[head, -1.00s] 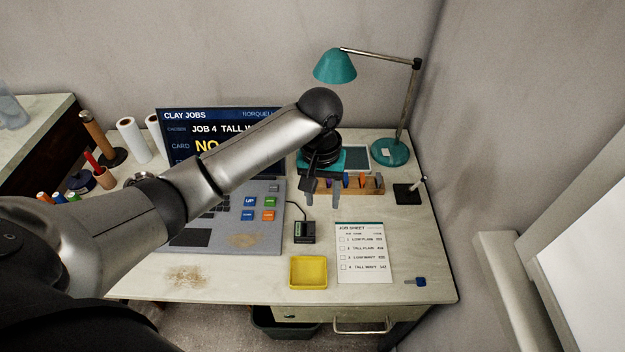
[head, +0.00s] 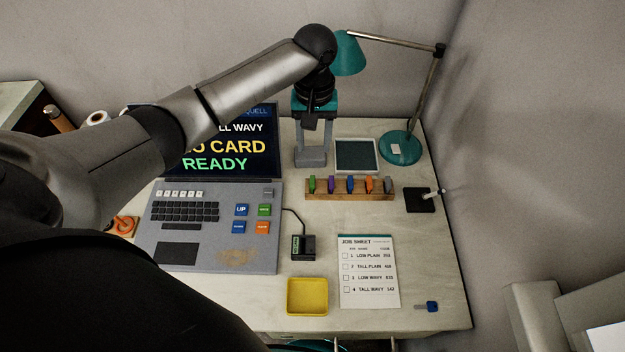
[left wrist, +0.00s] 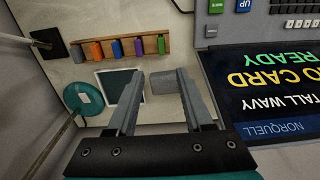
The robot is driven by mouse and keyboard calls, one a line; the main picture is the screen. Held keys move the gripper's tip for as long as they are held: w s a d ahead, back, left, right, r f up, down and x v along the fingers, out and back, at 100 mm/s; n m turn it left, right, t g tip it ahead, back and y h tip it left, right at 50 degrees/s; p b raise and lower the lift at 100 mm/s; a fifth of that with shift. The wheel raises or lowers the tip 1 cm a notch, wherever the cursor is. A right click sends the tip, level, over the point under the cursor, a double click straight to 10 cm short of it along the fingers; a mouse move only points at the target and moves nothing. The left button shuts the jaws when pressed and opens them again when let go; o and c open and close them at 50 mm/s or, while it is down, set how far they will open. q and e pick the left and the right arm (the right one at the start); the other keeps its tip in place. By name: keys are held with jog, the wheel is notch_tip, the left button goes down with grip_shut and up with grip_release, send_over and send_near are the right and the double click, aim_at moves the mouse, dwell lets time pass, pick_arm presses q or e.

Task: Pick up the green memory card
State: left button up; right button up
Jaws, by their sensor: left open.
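The green memory card (head: 312,184) stands upright at the left end of a wooden rack (head: 348,195). In the left wrist view the green card (left wrist: 160,44) is at the right end of the rack (left wrist: 121,57). My left gripper (head: 312,147) is open and empty, pointing down behind the rack, apart from the card. In the left wrist view its two fingers (left wrist: 158,75) frame a grey block (left wrist: 163,83) on the desk, and the green card lies beyond the fingertips. My right gripper is not in view.
Purple, blue, orange and grey cards (head: 388,184) share the rack. A laptop (head: 210,215) is to the left. A black card reader (head: 303,246), yellow tray (head: 307,296) and job sheet (head: 369,272) lie in front. A teal lamp (head: 400,149) and dark pad (head: 357,155) are behind.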

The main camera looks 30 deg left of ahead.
pick_arm(q)
jog(key=b, duration=0.1)
send_over(312, 180)
jog(key=f, duration=0.5)
jog(key=shift+w+f, duration=0.3)
jog(key=shift+w, duration=0.1)
jog(key=shift+f+b, duration=0.4)
jog(key=shift+f, duration=0.45)
jog(key=f, duration=0.2)
jog(key=s+f+b, duration=0.1)
jog(key=shift+f, duration=0.35)
jog(key=shift+f+b, duration=0.3)
jog(key=shift+f, duration=0.2)
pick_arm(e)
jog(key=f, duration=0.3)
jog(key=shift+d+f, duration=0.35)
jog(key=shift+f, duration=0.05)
pick_arm(q)
jog(key=shift+c, duration=0.3)
jog(key=shift+w, duration=0.1)
grip_shut()
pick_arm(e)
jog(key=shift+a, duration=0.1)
